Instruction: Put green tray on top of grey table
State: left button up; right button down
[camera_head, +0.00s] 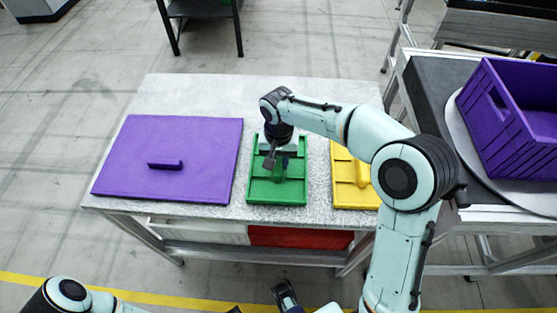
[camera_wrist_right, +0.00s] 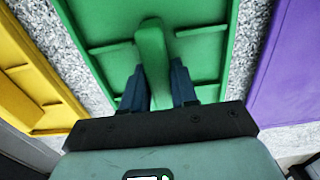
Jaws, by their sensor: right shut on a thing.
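The green tray (camera_head: 266,192) lies flat on the grey speckled table (camera_head: 180,95), between a purple panel and a yellow tray. It has a raised rim and a central upright handle (camera_wrist_right: 152,60). My right gripper (camera_head: 277,158) reaches down over the tray from the right. In the wrist view, its two dark fingers (camera_wrist_right: 160,90) are on either side of the handle, shut on it. The arm hides part of the tray's far side. My left gripper (camera_head: 286,294) shows only partly at the bottom edge of the head view, and its jaws are unclear.
The purple panel (camera_head: 205,150) with a small handle lies at left on the table, and the yellow tray (camera_head: 342,190) at right, partly behind my arm. A purple crate (camera_head: 505,140) stands on a round plate at far right. The table's back strip is clear.

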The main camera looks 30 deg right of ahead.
aim_at(279, 159)
jog(key=shift+f, duration=0.15)
jog(key=shift+f, duration=0.15)
jog(key=c, duration=0.9)
grip_release()
notch_tip(279, 159, up, 12)
jog(key=shift+r+p, duration=0.25)
jog(key=shift+p, duration=0.85)
